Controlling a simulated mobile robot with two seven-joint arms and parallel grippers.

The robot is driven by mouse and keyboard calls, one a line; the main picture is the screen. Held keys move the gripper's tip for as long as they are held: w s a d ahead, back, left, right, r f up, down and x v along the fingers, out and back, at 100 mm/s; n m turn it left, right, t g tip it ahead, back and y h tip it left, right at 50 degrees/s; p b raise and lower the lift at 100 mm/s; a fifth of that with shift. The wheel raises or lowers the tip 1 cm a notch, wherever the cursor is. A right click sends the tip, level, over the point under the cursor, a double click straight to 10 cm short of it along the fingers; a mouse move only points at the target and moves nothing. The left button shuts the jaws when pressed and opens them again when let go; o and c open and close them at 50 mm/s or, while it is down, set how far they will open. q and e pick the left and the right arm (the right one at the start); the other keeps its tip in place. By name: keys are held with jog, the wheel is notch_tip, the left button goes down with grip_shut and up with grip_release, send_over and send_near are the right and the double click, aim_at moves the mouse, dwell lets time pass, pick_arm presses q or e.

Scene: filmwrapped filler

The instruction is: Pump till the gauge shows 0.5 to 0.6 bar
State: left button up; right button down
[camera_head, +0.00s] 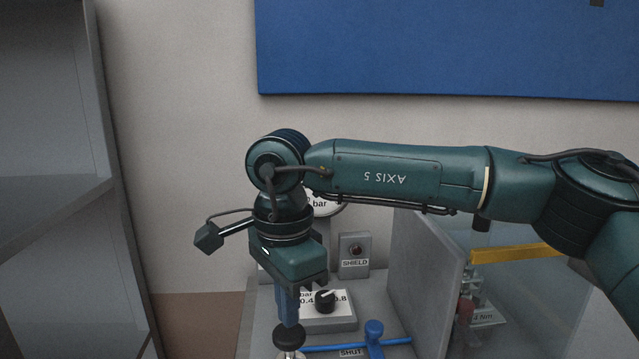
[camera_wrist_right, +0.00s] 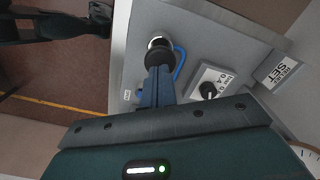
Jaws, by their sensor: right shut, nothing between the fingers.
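My right gripper (camera_head: 288,320) points down, its blue fingers shut with nothing between them. The fingertips are at the top of a round dark pump knob (camera_head: 289,336) on a metal collar. In the right wrist view the fingers (camera_wrist_right: 155,88) line up with the same knob (camera_wrist_right: 158,54); I cannot tell whether they touch it. The gauge (camera_head: 325,204) is mostly hidden behind my right wrist. Only its rim and the word "bar" show, so its needle cannot be read. A bit of a pale dial edge (camera_wrist_right: 308,157) shows in the wrist view.
A dark rotary knob (camera_head: 325,300) sits on a white scale plate right of the pump knob. A blue valve handle (camera_head: 374,332) marked SHUT stands front right. A SHIELD box (camera_head: 354,252) is behind. A grey upright panel (camera_head: 427,280) bounds the right side.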

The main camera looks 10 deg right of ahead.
aim_at(289, 332)
dwell(0.3)
notch_tip(289, 332, down, 5)
jog(key=b, duration=0.3)
jog(key=shift+r+b, duration=0.1)
jog(key=shift+b, duration=0.2)
jog(key=shift+r+p, duration=1.8)
jog(key=shift+r, duration=0.6)
jog(key=shift+f, duration=0.1)
